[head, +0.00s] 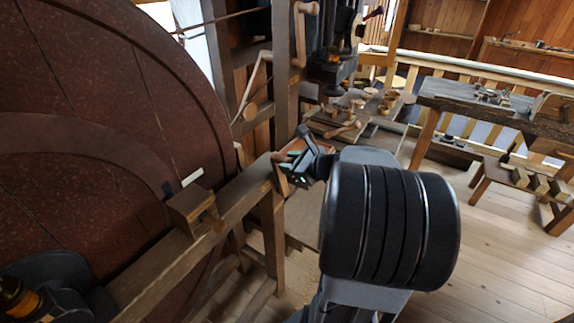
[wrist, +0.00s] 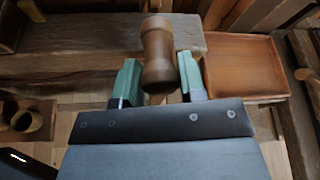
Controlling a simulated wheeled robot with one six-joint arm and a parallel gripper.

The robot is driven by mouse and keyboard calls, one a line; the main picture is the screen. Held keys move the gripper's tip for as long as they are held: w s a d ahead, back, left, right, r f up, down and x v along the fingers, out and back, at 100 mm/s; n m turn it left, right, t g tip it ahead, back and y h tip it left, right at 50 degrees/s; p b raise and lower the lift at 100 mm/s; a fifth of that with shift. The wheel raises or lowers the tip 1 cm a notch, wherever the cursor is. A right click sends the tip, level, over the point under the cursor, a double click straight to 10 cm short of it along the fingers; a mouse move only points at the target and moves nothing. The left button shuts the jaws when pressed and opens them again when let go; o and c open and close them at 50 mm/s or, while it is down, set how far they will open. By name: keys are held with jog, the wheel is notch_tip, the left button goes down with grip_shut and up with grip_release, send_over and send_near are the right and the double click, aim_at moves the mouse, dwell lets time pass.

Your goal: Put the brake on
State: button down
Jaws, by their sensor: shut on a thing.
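My gripper (head: 290,170) is at the end of a thick wooden beam (head: 238,192) beside the large dark red-brown wheel (head: 80,110). In the wrist view my gripper (wrist: 160,82) has its green-padded fingers on either side of a turned wooden handle (wrist: 157,45). It is shut on this handle, which stands in front of the beam (wrist: 90,55). In the head view the handle (head: 281,180) shows only in part, beside my gripper. I cannot tell whether the handle belongs to the brake, or how the brake is set.
A wooden block (head: 190,207) sits on the beam near the wheel. A shallow reddish-brown tray (wrist: 243,65) lies right of my gripper. A bench (head: 460,100) and low stool (head: 525,180) stand at the right, with clear floor (head: 490,255) in front.

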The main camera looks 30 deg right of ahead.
jog(key=c, duration=0.7)
grip_release()
jog(key=shift+a, duration=0.15)
jog(key=shift+s, duration=0.1)
jog(key=v, duration=1.3)
jog(key=shift+s+r, duration=0.2)
jog(key=shift+s, duration=0.05)
